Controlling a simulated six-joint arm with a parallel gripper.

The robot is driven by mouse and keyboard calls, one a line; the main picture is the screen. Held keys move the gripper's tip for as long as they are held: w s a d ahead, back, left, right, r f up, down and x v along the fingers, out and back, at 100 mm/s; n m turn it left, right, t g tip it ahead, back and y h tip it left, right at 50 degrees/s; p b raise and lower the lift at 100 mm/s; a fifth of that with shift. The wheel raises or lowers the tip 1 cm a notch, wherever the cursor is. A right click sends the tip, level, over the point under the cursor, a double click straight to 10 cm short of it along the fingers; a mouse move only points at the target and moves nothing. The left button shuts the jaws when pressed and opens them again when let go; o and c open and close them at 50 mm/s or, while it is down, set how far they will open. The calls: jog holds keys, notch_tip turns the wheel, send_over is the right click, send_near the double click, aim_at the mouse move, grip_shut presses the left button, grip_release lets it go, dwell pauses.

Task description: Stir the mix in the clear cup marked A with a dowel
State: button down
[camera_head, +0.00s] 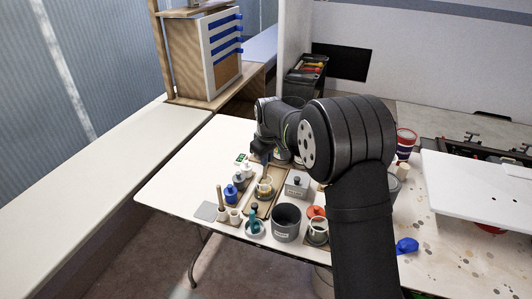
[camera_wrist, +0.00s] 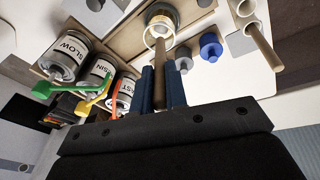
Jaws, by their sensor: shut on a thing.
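My gripper (camera_wrist: 161,88) has its two blue fingers shut on a wooden dowel (camera_wrist: 159,58). The dowel runs away from the fingers, and its far end overlaps the opening of a clear cup (camera_wrist: 149,38) with amber-tan contents. It appears to be inside the cup, but I cannot see how deep it reaches. In the head view the gripper (camera_head: 265,158) is above the cup (camera_head: 265,191), which stands upright on a tan board. Any letter on the cup is too small to read.
Cans marked SLOW (camera_wrist: 65,56), RESIN (camera_wrist: 99,69) and FAST stand close to the gripper. Blue and grey bottles stand left of the cup, with a dowel in a holder (camera_head: 220,198). A grey bucket (camera_head: 286,222) and a grey box (camera_head: 296,186) are on the right.

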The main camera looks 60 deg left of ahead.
aim_at(265, 177)
jog(key=shift+x, duration=3.9)
jog(key=shift+f, duration=0.1)
jog(key=shift+w+d, duration=0.1)
jog(key=shift+w+d, duration=0.15)
jog(key=shift+s+a, duration=0.5)
jog(key=shift+s, duration=0.1)
jog(key=shift+w+d, duration=0.25)
jog(key=shift+w, duration=0.1)
